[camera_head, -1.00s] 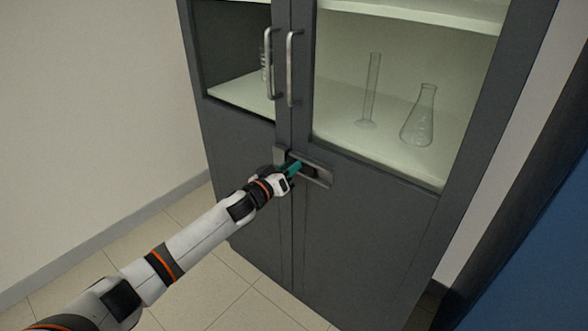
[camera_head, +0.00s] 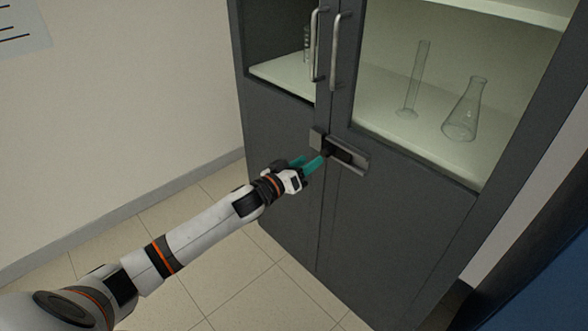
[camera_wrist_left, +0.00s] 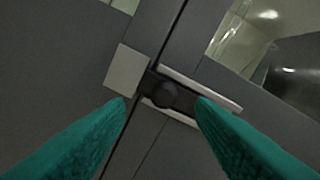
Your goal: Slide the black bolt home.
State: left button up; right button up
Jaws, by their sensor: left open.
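The black bolt (camera_head: 341,154) sits in a silver rail on the right door of the grey cabinet. It also shows in the left wrist view (camera_wrist_left: 184,101), with its round knob (camera_wrist_left: 167,95) near its left end. That end reaches the door seam and appears to meet the silver catch plate (camera_wrist_left: 126,70) on the left door; whether it is inside the plate I cannot tell. My left gripper (camera_head: 312,162) is open, its green fingers pointing at the bolt. In the wrist view the fingertips lie on either side of the knob, apart from it. My right gripper is not in view.
Two upright handles (camera_head: 336,50) stand out from the doors above the bolt. A glass cylinder (camera_head: 413,80) and a flask (camera_head: 464,110) stand on the shelf behind glass. The tiled floor (camera_head: 235,265) left of the cabinet is clear.

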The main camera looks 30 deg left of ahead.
pick_arm(q)
jog(key=v, duration=0.4)
jog(key=shift+s+a, duration=0.15)
jog(key=shift+s, duration=0.2)
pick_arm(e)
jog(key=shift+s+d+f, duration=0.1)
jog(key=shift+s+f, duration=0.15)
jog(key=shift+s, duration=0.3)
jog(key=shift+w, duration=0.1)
